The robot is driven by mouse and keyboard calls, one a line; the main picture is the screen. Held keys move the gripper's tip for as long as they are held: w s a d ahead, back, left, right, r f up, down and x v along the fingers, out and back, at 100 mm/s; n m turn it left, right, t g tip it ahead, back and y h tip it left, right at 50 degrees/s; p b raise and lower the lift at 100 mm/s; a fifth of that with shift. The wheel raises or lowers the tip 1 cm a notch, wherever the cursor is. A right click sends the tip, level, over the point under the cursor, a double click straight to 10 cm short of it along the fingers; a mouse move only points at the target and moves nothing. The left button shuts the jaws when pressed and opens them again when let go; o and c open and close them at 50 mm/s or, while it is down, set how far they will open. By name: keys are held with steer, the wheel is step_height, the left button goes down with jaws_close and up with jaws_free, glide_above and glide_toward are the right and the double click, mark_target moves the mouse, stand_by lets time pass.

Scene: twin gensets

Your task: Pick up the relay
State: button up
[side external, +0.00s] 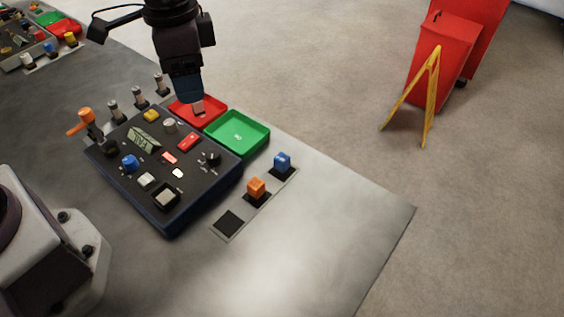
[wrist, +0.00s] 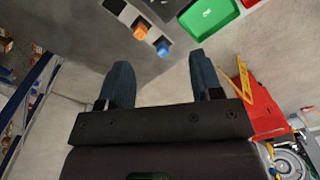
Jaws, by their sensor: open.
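No part is legibly marked as the relay. The likeliest candidates are an orange block (side external: 256,187) and a blue block (side external: 282,161), upright in a grey strip (side external: 222,238) whose nearest dark square is empty. In the wrist view the orange block (wrist: 140,31) and blue block (wrist: 163,47) show near the top, beyond my fingertips. My gripper (side external: 189,98) hangs above the red tray, behind and left of both blocks, touching neither. In the wrist view its two fingers (wrist: 162,72) are spread apart with nothing between them.
A dark control panel (side external: 170,208) with knobs and switches stands left of the strip. A red tray (side external: 220,103) and a green tray (side external: 265,143) sit behind it. An orange-handled lever (side external: 82,121) rises at its left. The table's right part is clear.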

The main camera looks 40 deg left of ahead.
mark_target(282, 158)
steer(key=w+d+f+m, duration=0.9)
steer(key=w+f+m, duration=0.2)
step_height(282, 158, down, 13)
steer(key=shift+s+r, duration=0.1)
steer(key=shift+r, duration=0.1)
steer(key=c, duration=1)
